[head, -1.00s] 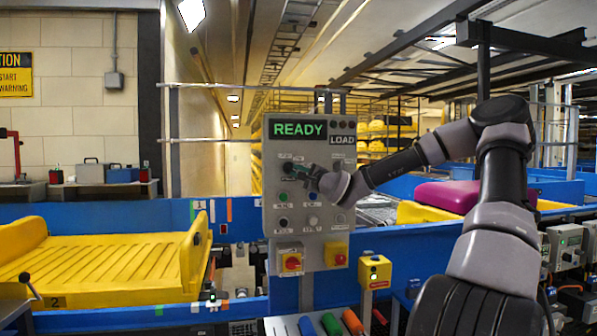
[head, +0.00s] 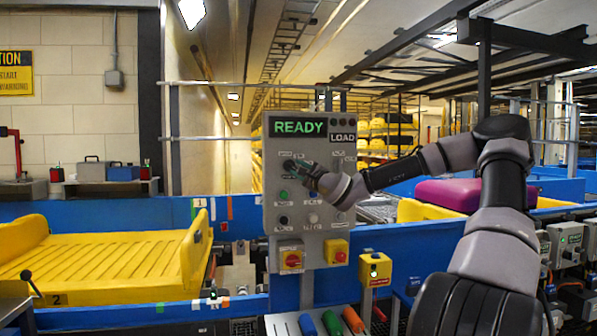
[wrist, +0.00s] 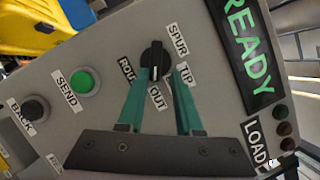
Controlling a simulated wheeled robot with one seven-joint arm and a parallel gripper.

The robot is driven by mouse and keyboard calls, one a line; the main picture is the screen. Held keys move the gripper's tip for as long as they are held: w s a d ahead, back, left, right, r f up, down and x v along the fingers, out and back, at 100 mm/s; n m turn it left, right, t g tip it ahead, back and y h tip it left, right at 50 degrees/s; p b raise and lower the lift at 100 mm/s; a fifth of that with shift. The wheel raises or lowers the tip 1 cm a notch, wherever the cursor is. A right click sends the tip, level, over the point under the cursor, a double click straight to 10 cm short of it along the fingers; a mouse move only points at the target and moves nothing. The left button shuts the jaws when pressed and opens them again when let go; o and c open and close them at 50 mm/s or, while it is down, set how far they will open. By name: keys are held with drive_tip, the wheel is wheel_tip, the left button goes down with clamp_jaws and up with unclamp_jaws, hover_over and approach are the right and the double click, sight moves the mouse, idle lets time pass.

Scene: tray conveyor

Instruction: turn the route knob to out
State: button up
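The route knob (wrist: 155,56) is a round black knob on the grey control panel (head: 270,222), with a pale pointer mark. In the wrist view the mark lies on the side of the OUT label (wrist: 157,97); the SPUR label (wrist: 178,38) and TIP label (wrist: 185,75) are around it. My gripper (wrist: 159,70) is open, its two teal fingers apart with the tips at the knob's near edge. I cannot tell whether they touch it. In the head view my gripper (head: 294,169) is at the panel's upper left and largely hides the knob.
The display (head: 298,127) reads READY, with LOAD beside it. A yellow tray (head: 110,264) is left, a magenta case (head: 470,195) right.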

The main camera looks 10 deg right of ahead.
drive_tip(key=shift+a, duration=0.25)
drive_tip(key=shift+w+a+f, duration=0.1)
drive_tip(key=shift+w+f, duration=0.05)
drive_tip(key=shift+f, duration=0.05)
drive_tip(key=v, duration=1.1)
drive_tip(key=shift+w, duration=0.1)
